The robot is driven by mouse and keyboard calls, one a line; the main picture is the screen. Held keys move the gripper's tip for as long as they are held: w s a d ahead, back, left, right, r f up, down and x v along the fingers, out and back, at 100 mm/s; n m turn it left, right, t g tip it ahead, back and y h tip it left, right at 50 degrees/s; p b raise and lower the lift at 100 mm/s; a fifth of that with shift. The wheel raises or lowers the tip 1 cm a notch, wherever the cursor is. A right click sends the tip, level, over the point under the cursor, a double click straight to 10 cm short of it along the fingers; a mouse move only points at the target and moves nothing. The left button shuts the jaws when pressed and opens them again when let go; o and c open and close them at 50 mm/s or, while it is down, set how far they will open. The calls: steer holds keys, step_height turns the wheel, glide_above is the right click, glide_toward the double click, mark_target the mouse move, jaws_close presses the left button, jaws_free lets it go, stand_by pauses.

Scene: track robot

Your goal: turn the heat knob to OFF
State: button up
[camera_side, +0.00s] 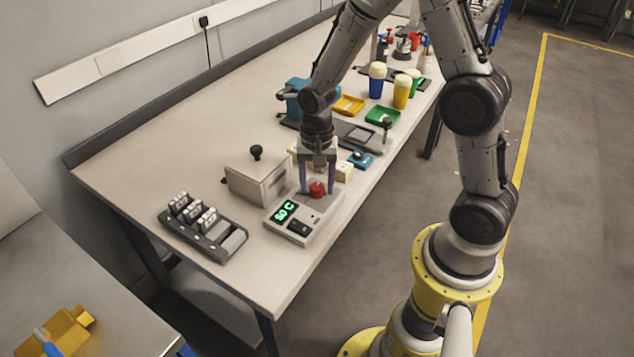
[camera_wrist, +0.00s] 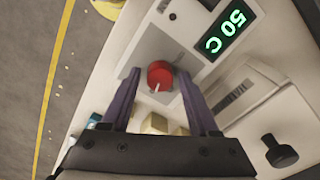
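The red heat knob (camera_side: 317,189) sits on top of a light grey control box (camera_side: 327,207) near the table's front edge. The box has a green lit display (camera_side: 285,211), which reads 50 C in the wrist view (camera_wrist: 226,31). My gripper (camera_side: 318,190) points down over the knob with its two purple fingers apart. In the wrist view the knob (camera_wrist: 160,74) lies between and just beyond the fingertips (camera_wrist: 158,76), with gaps on both sides. I cannot tell how high the tips are above the box. No OFF mark is readable.
A lidded metal box (camera_side: 258,178) with a black knob stands left of the control box. A dark rack (camera_side: 205,236) with several labelled pieces lies further left. Pale yellow blocks (camera_side: 344,170) and a blue piece (camera_side: 361,158) lie behind. Colored cups and trays stand further back.

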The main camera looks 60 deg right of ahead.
jaws_close()
